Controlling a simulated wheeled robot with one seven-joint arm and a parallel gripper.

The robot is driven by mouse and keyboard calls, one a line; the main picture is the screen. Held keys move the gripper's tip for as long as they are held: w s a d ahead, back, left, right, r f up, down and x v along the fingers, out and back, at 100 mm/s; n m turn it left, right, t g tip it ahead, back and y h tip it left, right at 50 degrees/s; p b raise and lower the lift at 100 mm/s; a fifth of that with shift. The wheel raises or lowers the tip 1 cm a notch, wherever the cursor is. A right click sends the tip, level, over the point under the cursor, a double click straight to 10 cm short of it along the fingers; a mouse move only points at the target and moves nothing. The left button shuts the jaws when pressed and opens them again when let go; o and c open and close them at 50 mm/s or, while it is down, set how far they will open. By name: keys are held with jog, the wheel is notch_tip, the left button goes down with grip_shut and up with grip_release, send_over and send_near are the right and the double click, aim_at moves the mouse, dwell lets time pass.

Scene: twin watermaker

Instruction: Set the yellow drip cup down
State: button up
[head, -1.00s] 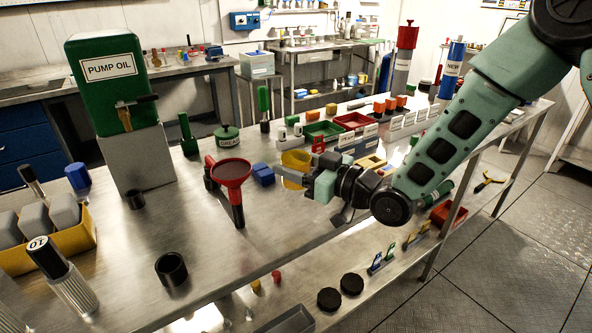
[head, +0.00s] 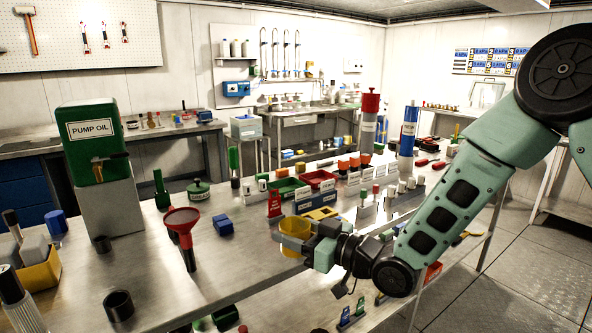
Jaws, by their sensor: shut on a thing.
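The yellow drip cup (head: 292,236) is held at the end of my arm, near the middle of the head view. My gripper (head: 306,240) is shut on its right side. The cup looks upright, with its open top showing. It appears above the steel bench (head: 225,270), near the front edge. I cannot tell whether its base touches the bench or hangs above it. Part of the cup is hidden behind the fingers.
A red funnel (head: 182,218) on a stand and a blue block (head: 223,226) are to the left of the cup. A red tag (head: 275,205) and green and red bins (head: 288,187) lie behind it.

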jog(key=w+d+f+m+t+h+p, duration=0.1)
jog(key=w+d+f+m+t+h, duration=0.25)
jog(key=d, duration=0.75)
jog(key=d+f+m+t+h+p, duration=0.15)
jog(key=d+m+h, duration=0.25)
jog(key=d+h, duration=0.5)
jog(key=w+d+f+m+t+h, duration=0.2)
jog(key=d+m+t+h, duration=0.15)
jog(key=d, duration=0.95)
jog(key=s+d+f+y, duration=0.1)
jog(key=s+f, duration=0.3)
jog(key=f, duration=0.3)
jog(key=s+d+f+y, duration=0.1)
jog(key=s+f+y, duration=0.15)
jog(key=f, duration=0.45)
jog(key=s+a+f+h, duration=0.2)
jog(key=s, duration=0.6)
jog(key=shift+s+a, duration=0.25)
jog(key=shift+s, duration=0.15)
jog(key=shift+d+h, duration=0.15)
jog(key=shift+h, duration=0.1)
